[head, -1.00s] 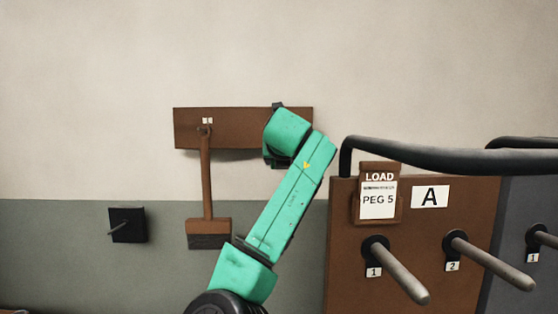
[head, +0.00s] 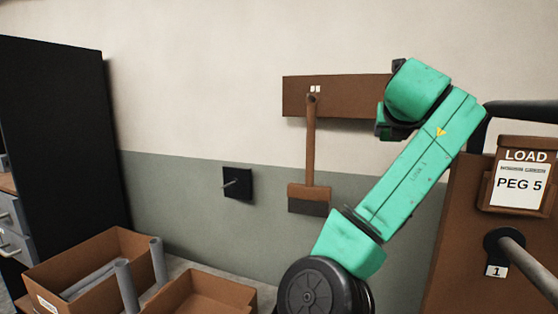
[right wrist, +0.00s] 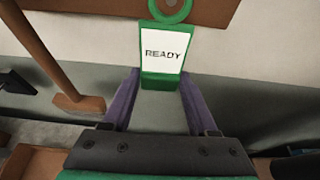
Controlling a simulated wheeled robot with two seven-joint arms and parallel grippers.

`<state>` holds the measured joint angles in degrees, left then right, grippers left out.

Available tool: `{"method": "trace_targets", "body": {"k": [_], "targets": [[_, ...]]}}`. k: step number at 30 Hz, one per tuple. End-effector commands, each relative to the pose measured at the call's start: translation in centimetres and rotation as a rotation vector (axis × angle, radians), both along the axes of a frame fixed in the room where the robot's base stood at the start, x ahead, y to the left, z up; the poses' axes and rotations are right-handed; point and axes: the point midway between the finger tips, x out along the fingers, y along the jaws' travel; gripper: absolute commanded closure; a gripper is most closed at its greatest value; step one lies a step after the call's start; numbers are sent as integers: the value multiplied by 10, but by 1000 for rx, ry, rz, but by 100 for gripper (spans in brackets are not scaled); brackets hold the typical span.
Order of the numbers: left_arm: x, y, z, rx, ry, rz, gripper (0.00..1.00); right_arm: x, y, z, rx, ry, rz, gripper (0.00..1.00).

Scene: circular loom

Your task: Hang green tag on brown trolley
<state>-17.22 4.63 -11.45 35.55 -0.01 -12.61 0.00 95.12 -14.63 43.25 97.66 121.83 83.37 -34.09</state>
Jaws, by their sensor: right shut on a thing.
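The green tag (right wrist: 162,80) shows in the right wrist view with a white READY face and a green ring (right wrist: 184,10) at its top. My right gripper (right wrist: 162,87) is shut on its lower edge with purple fingers. The ring overlaps the brown wall board; I cannot tell whether it is on a hook. In the head view my green arm hides this gripper and the tag. My left gripper is not in view.
A brown wall board (head: 335,97) holds a hanging brush (head: 310,150); my arm covers its right end. A black wall plate with a peg (head: 237,183) is left of it. Open cartons (head: 95,260) with grey tubes stand lower left, beside a dark cabinet (head: 60,130).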

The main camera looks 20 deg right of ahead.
Motion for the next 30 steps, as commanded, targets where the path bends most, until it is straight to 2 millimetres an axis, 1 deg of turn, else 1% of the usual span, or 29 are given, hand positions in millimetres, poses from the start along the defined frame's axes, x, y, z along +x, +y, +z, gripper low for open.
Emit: {"method": "trace_targets", "body": {"k": [1, 3, 8, 10, 19, 22, 25, 30], "targets": [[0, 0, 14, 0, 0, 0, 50, 7, -7, 6, 1, 4, -2, 100], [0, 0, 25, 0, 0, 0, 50, 18, -16, 5, 0, 6, -2, 100], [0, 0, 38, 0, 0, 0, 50, 35, -30, -4, 2, 4, -1, 100], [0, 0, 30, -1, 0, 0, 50, 33, -27, -8, -1, -1, 0, 100], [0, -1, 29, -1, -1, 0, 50, 30, -25, -6, -1, 1, -1, 100], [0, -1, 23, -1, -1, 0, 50, 27, -23, -7, -1, -1, 0, 100], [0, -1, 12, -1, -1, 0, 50, 19, -16, -7, -1, -3, 0, 100], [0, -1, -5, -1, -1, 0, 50, 0, 0, -5, -2, -2, 0, 100]]}}
